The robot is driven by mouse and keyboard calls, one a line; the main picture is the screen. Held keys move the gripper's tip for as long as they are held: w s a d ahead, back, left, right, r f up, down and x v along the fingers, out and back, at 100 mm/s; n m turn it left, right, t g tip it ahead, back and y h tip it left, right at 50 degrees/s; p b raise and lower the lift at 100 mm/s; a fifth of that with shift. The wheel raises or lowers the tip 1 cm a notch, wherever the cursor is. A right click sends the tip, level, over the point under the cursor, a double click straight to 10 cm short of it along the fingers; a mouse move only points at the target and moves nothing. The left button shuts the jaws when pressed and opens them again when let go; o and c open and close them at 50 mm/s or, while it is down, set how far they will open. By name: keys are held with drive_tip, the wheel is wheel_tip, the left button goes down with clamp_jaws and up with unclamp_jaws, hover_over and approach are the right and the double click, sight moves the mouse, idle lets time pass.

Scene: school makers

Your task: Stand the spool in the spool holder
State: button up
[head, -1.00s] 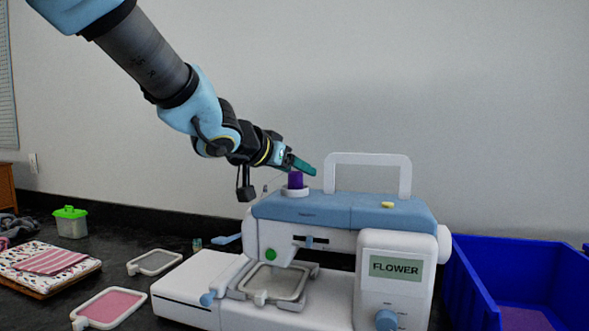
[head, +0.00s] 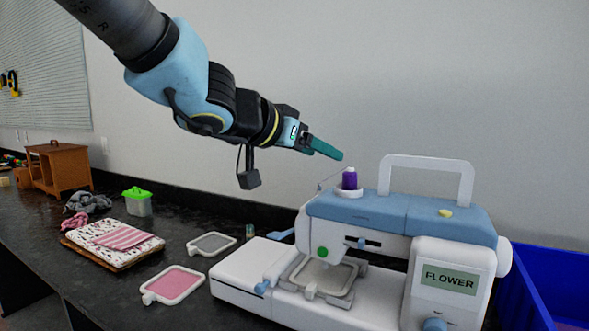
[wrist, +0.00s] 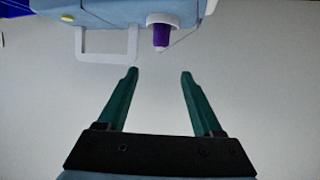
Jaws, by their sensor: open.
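The purple spool (head: 349,180) stands upright in the white round spool holder (head: 348,192) on top of the blue and white embroidery machine (head: 400,211). My gripper (head: 341,156) is up and to the left of the machine's handle, just above the spool and apart from it. In the wrist view my gripper (wrist: 159,72) is open with nothing between its green fingers. The spool (wrist: 161,37) and its holder (wrist: 162,19) show beyond the fingertips there.
A white carry handle (head: 427,161) rises beside the spool. A blue bin (head: 538,285) is at the right. The air above is free.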

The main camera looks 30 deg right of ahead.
drive_tip(key=w+a+f+n+t+y, duration=0.2)
drive_tip(key=w+a+f+n+y, duration=0.2)
drive_tip(key=w+a+f, duration=0.55)
drive_tip(key=w+a+f+n+t+y, duration=0.2)
drive_tip(key=w+a+f+n+y, duration=0.3)
drive_tip(key=a, duration=0.7)
drive_tip(key=s+a+f+n+g+y, duration=0.1)
drive_tip(key=s+a+f+n+g, duration=0.1)
drive_tip(key=a+f, duration=0.3)
drive_tip(key=s+a+f+n+g+y, duration=0.2)
drive_tip(key=s+a+f+g, duration=0.2)
drive_tip(key=a, duration=0.8)
wheel_tip(320, 180, down, 2)
drive_tip(key=shift+s+f+n+y, duration=0.2)
drive_tip(key=shift+s+n+y, duration=0.15)
drive_tip(key=shift+s, duration=0.45)
